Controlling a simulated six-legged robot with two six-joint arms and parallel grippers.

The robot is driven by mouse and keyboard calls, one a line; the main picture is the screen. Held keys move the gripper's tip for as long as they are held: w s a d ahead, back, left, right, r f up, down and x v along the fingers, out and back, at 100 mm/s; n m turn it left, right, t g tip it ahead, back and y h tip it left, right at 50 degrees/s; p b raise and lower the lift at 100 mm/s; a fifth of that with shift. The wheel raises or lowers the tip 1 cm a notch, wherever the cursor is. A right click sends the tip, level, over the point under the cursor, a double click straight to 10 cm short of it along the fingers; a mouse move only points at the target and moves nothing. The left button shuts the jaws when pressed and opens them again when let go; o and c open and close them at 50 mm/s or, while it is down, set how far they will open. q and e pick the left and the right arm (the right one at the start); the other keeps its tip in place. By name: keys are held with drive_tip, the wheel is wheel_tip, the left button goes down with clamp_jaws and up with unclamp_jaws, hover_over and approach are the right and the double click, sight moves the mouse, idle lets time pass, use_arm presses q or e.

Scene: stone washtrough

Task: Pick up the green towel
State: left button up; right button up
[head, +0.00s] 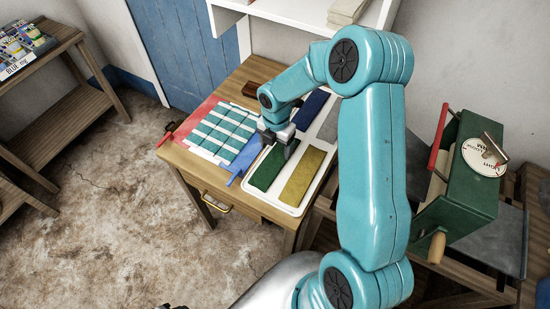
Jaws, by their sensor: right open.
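The green towel (268,170) is a dark green folded strip lying in a white tray (290,209) on a wooden table. My right gripper (280,150) is open at the far end of the green towel, pointing down. Its fingers hide part of that end; I cannot tell whether they touch the cloth. A mustard towel (302,177) lies beside the green one, to the right. A dark blue towel (311,108) lies in the far part of the tray. My left gripper cannot be made out.
A teal-and-white checked cloth (222,134) and a blue strip (246,162) lie left of the tray. A red piece (198,117) is at the table's left edge. A green box machine with a red handle (459,190) stands at right. A white shelf (290,12) hangs behind.

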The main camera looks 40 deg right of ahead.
sight(276, 159)
drive_tip(key=shift+s+f, duration=0.15)
drive_tip(key=shift+f, duration=0.45)
drive_tip(key=f, duration=0.1)
drive_tip(key=f+p, duration=0.1)
drive_tip(key=f, duration=0.2)
drive_tip(key=shift+w, duration=0.35)
drive_tip(key=shift+s+d+f, duration=0.1)
drive_tip(key=shift+s+f, duration=0.05)
drive_tip(key=shift+f, duration=0.3)
drive_tip(key=shift+c, duration=0.3)
drive_tip(key=c, duration=0.9)
